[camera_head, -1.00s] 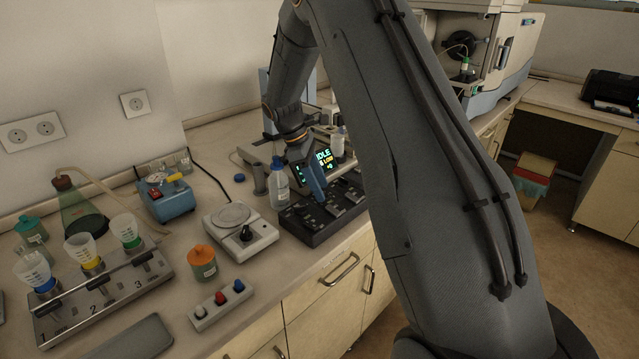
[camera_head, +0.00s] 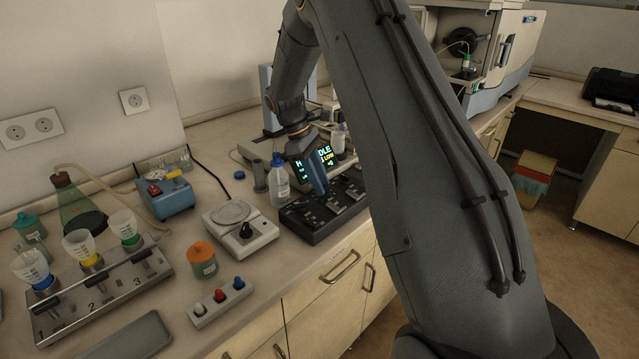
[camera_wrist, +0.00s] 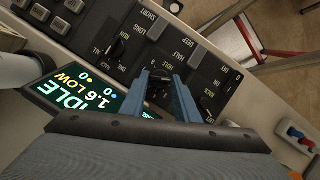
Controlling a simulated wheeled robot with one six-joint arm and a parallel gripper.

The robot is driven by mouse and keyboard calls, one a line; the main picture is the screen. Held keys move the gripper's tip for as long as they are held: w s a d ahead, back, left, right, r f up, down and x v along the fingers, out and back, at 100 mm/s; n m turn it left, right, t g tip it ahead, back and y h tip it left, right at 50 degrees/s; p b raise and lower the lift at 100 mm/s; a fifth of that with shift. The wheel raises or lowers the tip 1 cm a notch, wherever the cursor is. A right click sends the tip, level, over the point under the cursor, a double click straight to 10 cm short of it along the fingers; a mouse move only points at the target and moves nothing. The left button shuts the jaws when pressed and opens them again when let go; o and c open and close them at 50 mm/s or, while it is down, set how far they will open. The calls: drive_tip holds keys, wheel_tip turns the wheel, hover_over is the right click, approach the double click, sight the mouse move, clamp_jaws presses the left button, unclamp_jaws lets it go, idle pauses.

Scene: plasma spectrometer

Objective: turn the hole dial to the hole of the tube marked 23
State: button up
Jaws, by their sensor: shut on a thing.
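The hole dial (camera_wrist: 158,97) is a black knob on the dark control panel (camera_wrist: 205,60), below the word HOLE in the wrist view. My gripper (camera_wrist: 161,78) has its two blue fingers on either side of the knob and is shut on it. Its pointer direction is hard to read between the fingers. In the head view my gripper (camera_head: 319,182) reaches down to the panel (camera_head: 308,229) and hides the dial. The lit screen (camera_wrist: 82,100) reads IDLE and 1.6 LOW. I cannot make out a tube marked 23.
Another dial (camera_wrist: 117,48) and a RACK dial (camera_wrist: 207,112) flank the hole dial. A blue-capped bottle (camera_head: 280,182) stands close to my gripper. A scale (camera_head: 240,225) and an orange-lidded jar (camera_head: 202,260) stand left of the panel.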

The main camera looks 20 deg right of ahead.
drive_tip(key=m, duration=0.2)
drive_tip(key=m+y+b, duration=0.1)
drive_tip(key=m, duration=0.1)
drive_tip(key=m+g+y+b, duration=0.1)
drive_tip(key=m, duration=0.1)
drive_tip(key=shift+w+d, duration=0.2)
drive_tip(key=shift+d, duration=0.1)
drive_tip(key=m, duration=0.2)
drive_tip(key=m+y, duration=0.1)
drive_tip(key=m, duration=0.1)
drive_tip(key=m+y+b, duration=0.1)
drive_tip(key=m, duration=0.1)
drive_tip(key=shift+d, duration=0.25)
drive_tip(key=o, duration=1)
drive_tip(key=shift+o, duration=0.2)
drive_tip(key=shift+r, duration=0.1)
drive_tip(key=shift+b+v, duration=1.2)
drive_tip(key=shift+v, duration=2.65)
drive_tip(key=shift+w+d, duration=0.1)
